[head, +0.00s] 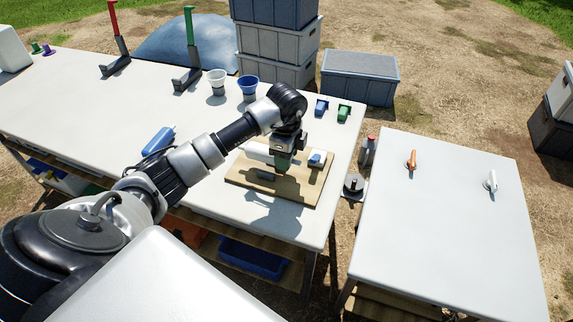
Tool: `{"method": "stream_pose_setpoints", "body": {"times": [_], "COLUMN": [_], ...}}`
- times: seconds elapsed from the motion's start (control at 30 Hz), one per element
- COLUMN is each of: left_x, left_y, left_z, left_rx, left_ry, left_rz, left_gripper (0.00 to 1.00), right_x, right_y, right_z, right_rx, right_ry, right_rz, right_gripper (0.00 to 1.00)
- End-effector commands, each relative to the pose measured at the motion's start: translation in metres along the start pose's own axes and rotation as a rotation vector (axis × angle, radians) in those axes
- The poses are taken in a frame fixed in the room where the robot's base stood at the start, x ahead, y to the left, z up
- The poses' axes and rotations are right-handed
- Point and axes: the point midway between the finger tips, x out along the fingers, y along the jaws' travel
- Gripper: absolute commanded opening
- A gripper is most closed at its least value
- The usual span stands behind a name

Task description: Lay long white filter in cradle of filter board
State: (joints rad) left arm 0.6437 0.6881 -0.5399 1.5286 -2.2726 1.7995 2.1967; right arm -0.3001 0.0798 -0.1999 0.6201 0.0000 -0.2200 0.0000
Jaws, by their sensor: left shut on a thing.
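The wooden filter board (300,190) lies near the right end of the long white table. My left gripper (283,166) is over the board, pointing down, and shut on the long white filter (257,152). The filter shows as a white tube to the left of the fingers; its middle is hidden behind the gripper. A white piece with a blue part (317,158) is at the board's right side. The cradle is mostly hidden by my gripper and the filter, and I cannot tell whether the filter touches it. My right gripper is out of view.
A blue-and-white bottle (158,141) lies left of my arm. Two cups, one white (217,82) and one blue (248,88), stand behind the board. Small blue (321,107) and green (343,112) holders are at the back right.

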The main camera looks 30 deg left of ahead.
Motion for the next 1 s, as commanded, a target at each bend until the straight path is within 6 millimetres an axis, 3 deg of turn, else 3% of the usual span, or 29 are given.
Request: {"method": "stream_pose_setpoints", "body": {"times": [0.23,0.6,0.63,0.77,0.8,1.0], "left_x": [0.034,0.04,0.04,0.04,0.04,0.039], "left_y": [0.001,0.001,0.001,0.001,0.001,0.001], "left_z": [-0.001,-0.001,-0.001,-0.001,-0.001,-0.001], "left_rx": [0.0,0.001,0.001,0.001,0.001,0.001], "left_ry": [-0.001,-0.001,-0.001,-0.001,-0.001,-0.001], "left_rz": [0.003,0.001,0.001,0.001,0.001,0.001], "left_gripper": [0.15,0.15,0.46,0.66,0.7,0.7], "right_x": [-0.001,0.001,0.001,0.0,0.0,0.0], "right_y": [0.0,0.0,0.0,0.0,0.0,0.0], "right_z": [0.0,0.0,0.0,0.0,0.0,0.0], "right_rx": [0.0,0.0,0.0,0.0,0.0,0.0], "right_ry": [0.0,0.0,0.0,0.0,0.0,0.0], "right_rz": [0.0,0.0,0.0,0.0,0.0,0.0], "right_gripper": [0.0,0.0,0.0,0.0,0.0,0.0]}}
